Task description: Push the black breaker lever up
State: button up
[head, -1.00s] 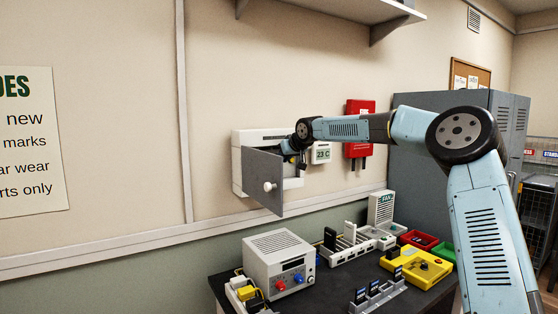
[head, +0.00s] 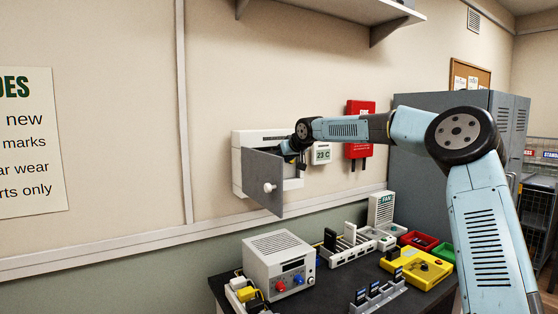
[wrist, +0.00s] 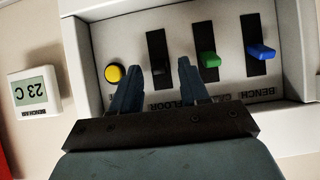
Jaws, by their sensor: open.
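The breaker box (head: 240,180) hangs on the wall with its grey door open. In the wrist view its panel (wrist: 230,50) is upside down, as the printed labels show. The black lever (wrist: 161,70) is in a dark slot, hard to make out against it. My gripper (wrist: 159,66) is open, with one finger on each side of that slot in the picture. Whether a finger touches the lever cannot be told. In the head view the door and my arm hide the levers and most of the gripper.
A green lever (wrist: 209,60) is close to the right finger, with a blue lever (wrist: 260,52) beyond it. A yellow button (wrist: 115,73) is close to the left finger. The open door (head: 262,185) stands out beside my wrist. A thermostat (head: 321,153) is at right.

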jog(key=v, duration=1.3)
jog(key=shift+s+d, duration=0.15)
jog(key=shift+s, duration=0.1)
jog(key=shift+r, duration=0.1)
jog(key=s+f+g+h, duration=0.2)
jog(key=s+f+h, duration=0.2)
jog(key=s+f, duration=0.6)
jog(key=s+d+f+m, duration=0.2)
jog(key=s+d, duration=0.4)
jog(key=s, duration=0.7)
jog(key=s+d+f+m+g+h, duration=0.1)
jog(key=s+d, duration=0.6)
jog(key=s, duration=0.7)
jog(key=s+d+f+m+h, duration=0.1)
jog(key=s+d+f+m, duration=0.2)
jog(key=s+d, duration=0.4)
jog(key=s, duration=0.6)
jog(key=shift+s+d+f+m+g, duration=0.15)
jog(key=shift+d+f+m+g, duration=0.15)
jog(key=shift+m, duration=0.1)
jog(key=shift+c, duration=0.3)
